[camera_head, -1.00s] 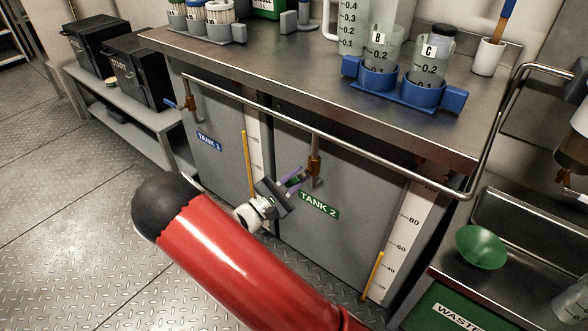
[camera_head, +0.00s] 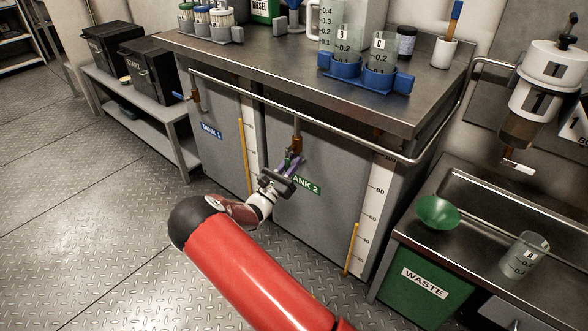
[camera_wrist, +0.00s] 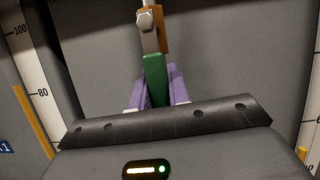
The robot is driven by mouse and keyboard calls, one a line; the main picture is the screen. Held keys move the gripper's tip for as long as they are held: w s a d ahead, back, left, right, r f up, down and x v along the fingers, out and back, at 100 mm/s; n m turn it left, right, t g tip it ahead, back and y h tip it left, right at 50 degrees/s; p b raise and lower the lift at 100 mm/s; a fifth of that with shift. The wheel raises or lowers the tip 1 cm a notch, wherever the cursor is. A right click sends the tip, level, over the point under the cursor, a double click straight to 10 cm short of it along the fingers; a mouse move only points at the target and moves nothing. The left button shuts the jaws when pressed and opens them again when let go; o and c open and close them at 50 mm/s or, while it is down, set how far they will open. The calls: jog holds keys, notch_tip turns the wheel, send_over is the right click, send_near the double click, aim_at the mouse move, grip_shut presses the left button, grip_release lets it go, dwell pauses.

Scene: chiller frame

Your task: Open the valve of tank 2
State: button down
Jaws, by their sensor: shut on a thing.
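The brass valve of tank 2 (camera_head: 297,143) hangs below the front rail, above the green "TANK 2" label (camera_head: 308,186), which my gripper partly covers in the head view. My gripper (camera_head: 290,163) comes up from below, its purple fingers just under the valve body. In the wrist view the green valve handle (camera_wrist: 154,72) points down from the brass body (camera_wrist: 164,32). The purple fingers of my gripper (camera_wrist: 156,92) are shut on it, one on each side. The handle's lower end is hidden behind the dark gripper body.
Tank 1's valve with a blue handle (camera_head: 194,95) is at the left. The metal rail (camera_head: 300,118) runs above the tank fronts. Blue beaker racks (camera_head: 365,76) stand on the counter. The waste unit (camera_head: 425,283) is at the right; open floor lies left.

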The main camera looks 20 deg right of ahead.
jog(key=shift+s+d+f, duration=0.2)
jog(key=shift+s+f, duration=0.05)
jog(key=c, duration=1.3)
grip_release()
jog(key=shift+r, duration=0.1)
jog(key=shift+c, duration=0.2)
jog(key=shift+a, duration=0.1)
jog(key=v, duration=0.7)
jog(key=shift+s+a+b, duration=0.2)
jog(key=shift+b, duration=0.2)
jog(key=shift+a, duration=0.1)
